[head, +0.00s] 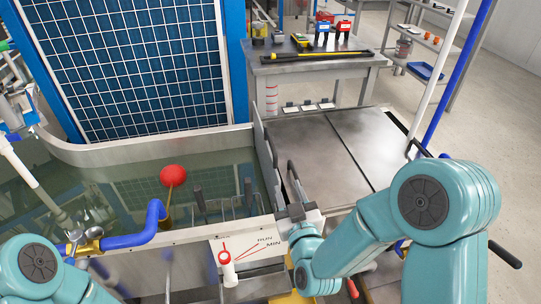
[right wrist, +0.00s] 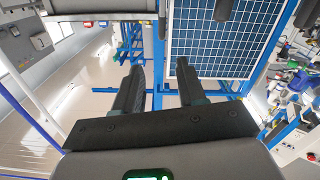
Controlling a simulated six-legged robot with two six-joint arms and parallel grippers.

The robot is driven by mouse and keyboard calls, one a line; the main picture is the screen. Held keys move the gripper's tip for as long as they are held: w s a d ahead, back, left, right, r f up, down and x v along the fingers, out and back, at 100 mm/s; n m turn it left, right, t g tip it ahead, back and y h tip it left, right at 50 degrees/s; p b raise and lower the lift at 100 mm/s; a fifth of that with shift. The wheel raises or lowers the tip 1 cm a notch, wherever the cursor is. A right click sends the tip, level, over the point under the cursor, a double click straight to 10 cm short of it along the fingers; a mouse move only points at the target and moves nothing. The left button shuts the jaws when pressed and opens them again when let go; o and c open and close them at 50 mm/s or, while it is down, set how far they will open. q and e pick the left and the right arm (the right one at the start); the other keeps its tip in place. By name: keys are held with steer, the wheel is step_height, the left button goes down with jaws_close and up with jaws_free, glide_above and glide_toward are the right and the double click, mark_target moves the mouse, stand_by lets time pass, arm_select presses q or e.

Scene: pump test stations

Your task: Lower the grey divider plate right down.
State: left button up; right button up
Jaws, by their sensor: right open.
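A thin grey upright plate (head: 262,150), which looks like the divider plate, stands nearly edge-on at the right end of the water tank (head: 190,238). Its top rises above the tank rim; its lower part is hidden. My right gripper (head: 284,170) is close to the right of the plate, with its dark fingers pointing away from me. In the right wrist view the gripper (right wrist: 160,85) is open, with nothing seen between its fingers. I cannot tell whether it touches the plate. My left gripper is not in view; only part of my left arm shows.
A red float ball (head: 173,175) and a blue pipe (head: 135,232) are at the tank. A RUN/MIN label (head: 255,247) is on the tank front. A steel bench top (head: 345,145) lies to the right. A blue gridded panel (head: 135,65) stands behind.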

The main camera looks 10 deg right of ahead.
mark_target(276, 157)
steer(key=w, duration=1.6)
steer(key=shift+f+p, duration=0.15)
steer(key=shift+p, duration=0.25)
jaws_close()
